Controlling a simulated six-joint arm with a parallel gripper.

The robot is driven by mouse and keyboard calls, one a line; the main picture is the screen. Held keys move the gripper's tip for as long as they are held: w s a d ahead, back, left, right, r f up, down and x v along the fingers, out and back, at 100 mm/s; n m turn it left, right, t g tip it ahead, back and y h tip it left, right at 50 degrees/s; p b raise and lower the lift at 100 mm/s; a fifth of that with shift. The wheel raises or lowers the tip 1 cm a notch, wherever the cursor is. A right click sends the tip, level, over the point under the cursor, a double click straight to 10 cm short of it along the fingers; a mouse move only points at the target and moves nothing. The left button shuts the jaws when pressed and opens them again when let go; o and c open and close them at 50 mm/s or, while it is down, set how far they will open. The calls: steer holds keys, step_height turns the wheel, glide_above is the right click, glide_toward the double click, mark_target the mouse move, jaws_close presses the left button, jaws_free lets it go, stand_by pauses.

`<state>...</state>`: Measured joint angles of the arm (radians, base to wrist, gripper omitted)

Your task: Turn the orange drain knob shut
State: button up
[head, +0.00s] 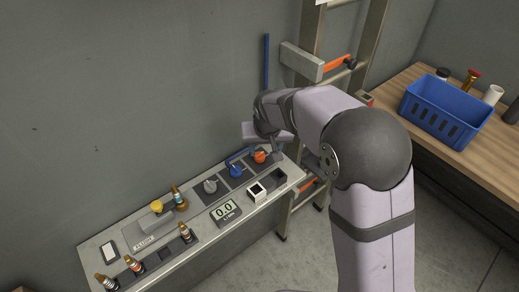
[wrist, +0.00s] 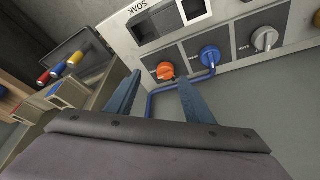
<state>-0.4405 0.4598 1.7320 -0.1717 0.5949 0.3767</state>
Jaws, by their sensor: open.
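The orange knob (head: 260,156) sits at the right end of a row of knobs on the panel, just below my wrist in the head view. In the wrist view the orange knob (wrist: 165,71) lies beyond the fingertips, about midway between them, with a small dark part at its lower edge. My gripper (wrist: 158,82) is open and empty, its two blue-grey fingers spread apart and pointing at the panel. In the head view the fingers are largely hidden behind my wrist. I cannot tell whether a finger touches the knob.
A blue knob (wrist: 210,56) with a blue pipe (wrist: 180,86) running from it stands right beside the orange one. A grey knob (wrist: 264,39) is further along. A ladder (head: 310,80) stands close behind my arm. A blue basket (head: 445,108) is on the wooden bench.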

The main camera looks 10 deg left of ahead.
mark_target(259, 154)
steer(key=shift+w+a+r+p+x, duration=0.2)
steer(key=shift+p+x, duration=0.25)
steer(key=shift+x, duration=0.8)
steer(key=shift+w+a+f+p+x, duration=0.1)
steer(key=shift+a+p+x, duration=0.25)
steer(key=shift+x, duration=0.9)
steer(key=shift+w+a+r+p+x, duration=0.2)
steer(key=shift+p+x, duration=0.3)
steer(key=shift+x, duration=0.75)
steer(key=c, duration=1)
